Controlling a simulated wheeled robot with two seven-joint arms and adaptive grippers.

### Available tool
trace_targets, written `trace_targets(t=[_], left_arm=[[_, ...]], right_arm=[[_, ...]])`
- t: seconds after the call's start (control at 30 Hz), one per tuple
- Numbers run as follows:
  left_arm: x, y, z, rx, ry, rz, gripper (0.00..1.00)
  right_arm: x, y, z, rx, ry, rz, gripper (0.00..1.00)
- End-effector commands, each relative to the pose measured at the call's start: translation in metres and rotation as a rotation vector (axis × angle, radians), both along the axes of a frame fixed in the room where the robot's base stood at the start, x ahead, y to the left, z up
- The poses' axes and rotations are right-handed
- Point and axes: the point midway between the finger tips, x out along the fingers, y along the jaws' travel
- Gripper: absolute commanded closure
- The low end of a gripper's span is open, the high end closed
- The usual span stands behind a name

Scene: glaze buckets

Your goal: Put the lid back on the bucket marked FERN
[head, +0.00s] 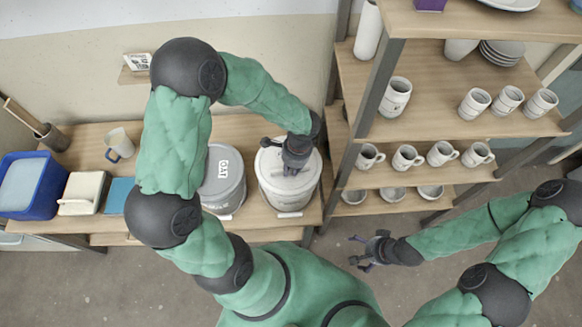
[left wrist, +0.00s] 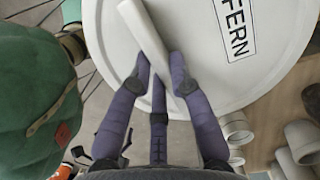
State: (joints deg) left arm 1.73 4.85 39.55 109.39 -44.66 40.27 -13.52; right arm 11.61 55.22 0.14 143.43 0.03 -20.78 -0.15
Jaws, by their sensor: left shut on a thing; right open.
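The white lid (head: 302,183) is at the top of the white bucket (head: 288,201), on the bench right of the grey bucket. In the left wrist view the lid (left wrist: 190,75) bears a label reading FERN (left wrist: 238,28) and a pale bar handle (left wrist: 145,35). My left gripper (head: 294,165) is above the lid, its fingers (left wrist: 160,75) shut on the handle. The lid looks level with the rim, but I cannot tell whether it touches. My right gripper (head: 366,252) is open and empty over the floor, away from the bench.
A grey lidded bucket (head: 222,180), its label seemingly reading OAT, stands close left. Further left are a blue bin (head: 30,184), a cream box (head: 82,193) and a mug (head: 119,143). A wooden shelf (head: 430,125) with mugs and bowls rises close right.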

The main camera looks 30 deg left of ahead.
Motion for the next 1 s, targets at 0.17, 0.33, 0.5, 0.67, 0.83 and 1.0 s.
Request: trace_targets(t=[0.17, 0.33, 0.5, 0.67, 0.83, 1.0], left_arm=[[0.0001, 0.0, -0.0027, 0.0, 0.0, 0.0, 1.0], [0.0002, 0.0001, -0.0058, 0.0, 0.0, 0.0, 1.0], [0.0003, 0.0001, -0.008, 0.0, 0.0, 0.0, 1.0], [0.0003, 0.0001, -0.0078, 0.0, 0.0, 0.0, 1.0], [0.0002, 0.0001, -0.0077, 0.0, 0.0, 0.0, 1.0], [0.0003, 0.0001, -0.0081, 0.0, 0.0, 0.0, 1.0]], right_arm=[[0.0, 0.0, -0.0027, 0.0, 0.0, 0.0, 0.05], [0.0, 0.0, -0.0055, 0.0, 0.0, 0.0, 0.05], [0.0, 0.0, -0.0075, 0.0, 0.0, 0.0, 0.05], [-0.0001, 0.0, -0.0073, 0.0, 0.0, 0.0, 0.05], [-0.0001, 0.0, -0.0072, 0.0, 0.0, 0.0, 0.05], [0.0, 0.0, -0.0077, 0.0, 0.0, 0.0, 0.05]])
